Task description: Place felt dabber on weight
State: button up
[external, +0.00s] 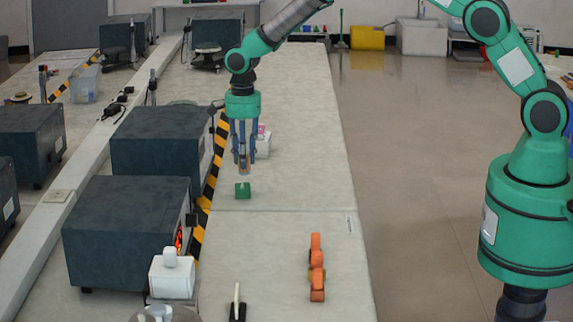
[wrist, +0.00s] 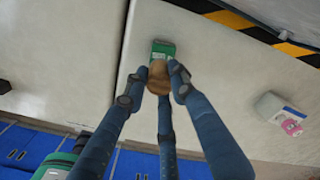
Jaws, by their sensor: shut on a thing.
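The felt dabber (wrist: 159,77), a tan-brown rounded piece, is held between the fingertips of my gripper (wrist: 160,84). In the external view my gripper (external: 243,167) points straight down, and a thin brown strip of the dabber (external: 243,160) shows between its blue fingers. The weight appears to be the small green block (external: 243,191) on the table, just below my fingertips. The green block also shows in the wrist view (wrist: 163,47), just beyond the dabber. The dabber looks apart from the block; its lower end is partly hidden by the fingers.
A small white box with a pink item (external: 263,145) stands behind my gripper. Dark cabinets (external: 125,235) line the left, beside black-yellow tape (external: 206,190). An orange object (external: 317,267) and a white dispenser (external: 172,278) are nearer the camera. The table right of the block is clear.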

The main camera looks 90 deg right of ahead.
jog(key=shift+w+d, duration=0.1)
jog(key=shift+w, duration=0.25)
jog(key=shift+f, duration=0.15)
jog(key=shift+f+b, duration=0.3)
jog(key=shift+f, duration=1.35)
jog(key=shift+f, duration=0.15)
jog(key=o, duration=1.1)
notch_tip(320, 180, up, 12)
jog(key=shift+r+p, duration=0.15)
jog(key=shift+p, duration=0.7)
